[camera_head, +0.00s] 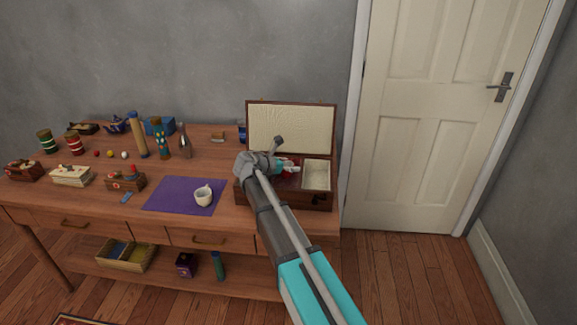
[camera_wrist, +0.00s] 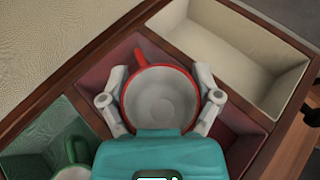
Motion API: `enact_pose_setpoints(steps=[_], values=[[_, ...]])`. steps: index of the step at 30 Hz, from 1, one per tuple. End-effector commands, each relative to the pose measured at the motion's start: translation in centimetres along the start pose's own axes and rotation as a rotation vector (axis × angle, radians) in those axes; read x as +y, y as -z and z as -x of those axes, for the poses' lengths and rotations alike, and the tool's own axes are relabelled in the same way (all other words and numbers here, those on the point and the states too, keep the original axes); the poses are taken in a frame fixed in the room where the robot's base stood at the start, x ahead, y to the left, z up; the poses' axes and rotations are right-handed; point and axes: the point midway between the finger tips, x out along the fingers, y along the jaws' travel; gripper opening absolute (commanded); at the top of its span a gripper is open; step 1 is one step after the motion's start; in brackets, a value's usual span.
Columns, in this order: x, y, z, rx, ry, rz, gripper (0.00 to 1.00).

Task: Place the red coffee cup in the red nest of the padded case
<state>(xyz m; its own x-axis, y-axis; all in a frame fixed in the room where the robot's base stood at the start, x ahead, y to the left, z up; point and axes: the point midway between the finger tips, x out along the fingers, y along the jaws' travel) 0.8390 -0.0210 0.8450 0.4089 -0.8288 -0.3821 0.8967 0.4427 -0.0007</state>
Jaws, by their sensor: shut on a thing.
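The padded case (camera_head: 312,200) stands open on the right end of the table, its cream lid raised at the back. In the wrist view my gripper (camera_wrist: 161,78) has a finger on each side of the red coffee cup (camera_wrist: 160,96) and is shut on it. The cup is upright, red outside and white inside, with its handle toward the upper left. It is over or within the red nest (camera_wrist: 107,62); I cannot tell whether it touches the floor. In the head view my gripper (camera_head: 284,165) is over the case and mostly hides the cup.
The cream nest (camera_wrist: 243,48) beside the red one is empty. A green cup (camera_wrist: 74,160) shows in the green nest (camera_wrist: 42,130). A white cup (camera_head: 203,196) is on the purple mat (camera_head: 165,195). Bottles, tins and small boxes crowd the table's left half.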

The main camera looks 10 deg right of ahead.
Motion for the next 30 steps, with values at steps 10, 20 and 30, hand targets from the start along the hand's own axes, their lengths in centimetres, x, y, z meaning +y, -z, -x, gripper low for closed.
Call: enact_pose_setpoints(steps=[10,20,30], values=[[0.0,0.8,-0.3,0.001,0.000,0.000,0.33],[-0.3,1.2,-0.4,0.007,0.004,0.002,0.98],[-0.5,1.3,-0.4,0.007,0.005,0.005,1.00]])
